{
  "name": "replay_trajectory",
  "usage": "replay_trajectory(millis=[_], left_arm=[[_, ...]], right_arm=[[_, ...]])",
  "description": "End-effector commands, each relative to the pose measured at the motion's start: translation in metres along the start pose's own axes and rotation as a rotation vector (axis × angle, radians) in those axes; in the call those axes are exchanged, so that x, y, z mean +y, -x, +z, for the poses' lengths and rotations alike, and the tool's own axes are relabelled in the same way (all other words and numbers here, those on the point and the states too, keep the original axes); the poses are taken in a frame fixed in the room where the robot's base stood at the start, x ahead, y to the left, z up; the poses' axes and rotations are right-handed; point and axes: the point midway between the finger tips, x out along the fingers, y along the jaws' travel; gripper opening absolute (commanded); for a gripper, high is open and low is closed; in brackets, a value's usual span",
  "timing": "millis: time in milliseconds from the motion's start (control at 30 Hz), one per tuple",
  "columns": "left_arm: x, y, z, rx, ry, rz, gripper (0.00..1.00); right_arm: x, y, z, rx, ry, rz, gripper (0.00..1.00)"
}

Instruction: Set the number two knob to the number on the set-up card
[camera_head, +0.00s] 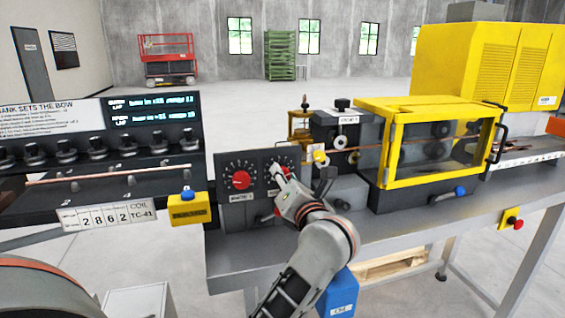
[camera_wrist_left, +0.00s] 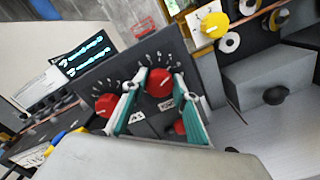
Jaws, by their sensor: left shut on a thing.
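A dark panel (camera_head: 225,168) on the bench carries two red knobs with white dial marks. The left red knob (camera_head: 241,180) is free and also shows in the left wrist view (camera_wrist_left: 106,104). My left gripper (camera_head: 279,172) is at the right dial and hides its knob in the head view. In the left wrist view its teal fingers (camera_wrist_left: 157,88) are shut on the right red knob (camera_wrist_left: 160,82), one on each side. The knob's exact setting is too small to read. A white card (camera_head: 106,216) at the front left reads 2 8 6 2, COIL TC-41. My right gripper is out of view.
A yellow box with a blue button (camera_head: 188,207) stands left of the panel. A yellow-framed guard (camera_head: 430,145) and grey machine blocks stand to the right. A yellow knob (camera_wrist_left: 213,25) is nearby. A copper tube (camera_head: 108,174) lies at the left.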

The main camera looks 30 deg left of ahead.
Motion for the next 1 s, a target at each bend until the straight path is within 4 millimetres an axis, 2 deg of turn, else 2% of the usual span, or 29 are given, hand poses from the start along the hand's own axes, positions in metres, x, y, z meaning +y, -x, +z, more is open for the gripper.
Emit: replay_trajectory(millis=[33,233,300,533,1000], left_arm=[[0.003,-0.001,0.003,0.003,-0.038,0.0,0.07],[0.001,-0.001,0.001,0.004,-0.159,0.0,0.07],[0.001,-0.001,0.001,0.003,-0.189,0.001,0.07],[0.0,-0.001,0.0,0.002,-0.249,0.001,0.07],[0.0,-0.001,-0.001,0.001,-0.263,0.003,0.07]], right_arm=[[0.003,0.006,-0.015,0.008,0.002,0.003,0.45],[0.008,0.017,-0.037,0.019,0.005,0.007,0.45],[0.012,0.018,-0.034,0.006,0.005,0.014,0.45],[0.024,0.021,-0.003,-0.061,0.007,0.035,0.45],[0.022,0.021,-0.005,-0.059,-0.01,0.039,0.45]])
